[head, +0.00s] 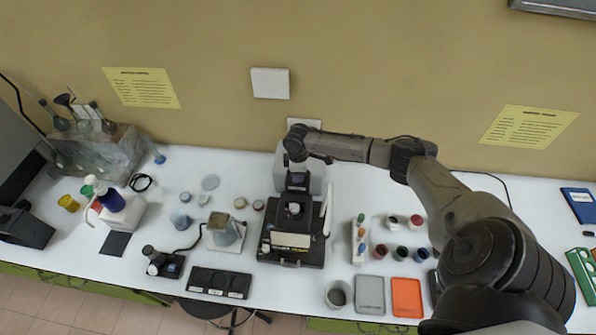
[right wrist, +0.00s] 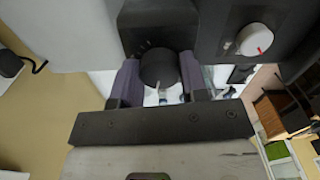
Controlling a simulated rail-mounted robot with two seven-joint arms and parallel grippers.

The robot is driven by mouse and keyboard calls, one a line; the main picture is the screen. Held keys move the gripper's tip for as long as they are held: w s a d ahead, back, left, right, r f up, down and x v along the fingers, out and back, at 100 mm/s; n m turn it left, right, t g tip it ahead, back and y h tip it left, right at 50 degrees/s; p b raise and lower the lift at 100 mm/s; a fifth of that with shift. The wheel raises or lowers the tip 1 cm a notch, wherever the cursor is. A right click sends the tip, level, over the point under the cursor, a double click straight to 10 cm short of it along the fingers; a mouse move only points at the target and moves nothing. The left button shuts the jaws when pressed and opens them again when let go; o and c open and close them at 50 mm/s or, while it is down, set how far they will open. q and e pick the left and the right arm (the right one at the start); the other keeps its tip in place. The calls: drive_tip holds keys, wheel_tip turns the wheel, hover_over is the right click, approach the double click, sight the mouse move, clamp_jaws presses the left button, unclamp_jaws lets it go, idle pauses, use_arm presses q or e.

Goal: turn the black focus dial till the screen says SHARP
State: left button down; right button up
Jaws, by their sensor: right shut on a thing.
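The black focus dial (right wrist: 158,66) shows in the right wrist view as a round dark knob on a dark housing. My right gripper (right wrist: 160,78) is shut on it, with one purple-grey finger on each side. In the head view the right arm reaches across to the back of a dark instrument (head: 283,254) near the middle of the bench. My left gripper is not in view.
A white knob with a red mark (right wrist: 252,40) is to the right of the dial. Several small bottles and an orange tray (head: 406,297) stand right of the instrument. A black strip (head: 219,283) and small dishes are left of it. The wall is close behind.

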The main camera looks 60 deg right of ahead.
drive_tip(key=o, duration=0.9)
wheel_tip(320, 180, up, 14)
drive_tip(key=b, duration=0.3)
drive_tip(key=shift+f, duration=0.1)
idle(0.6)
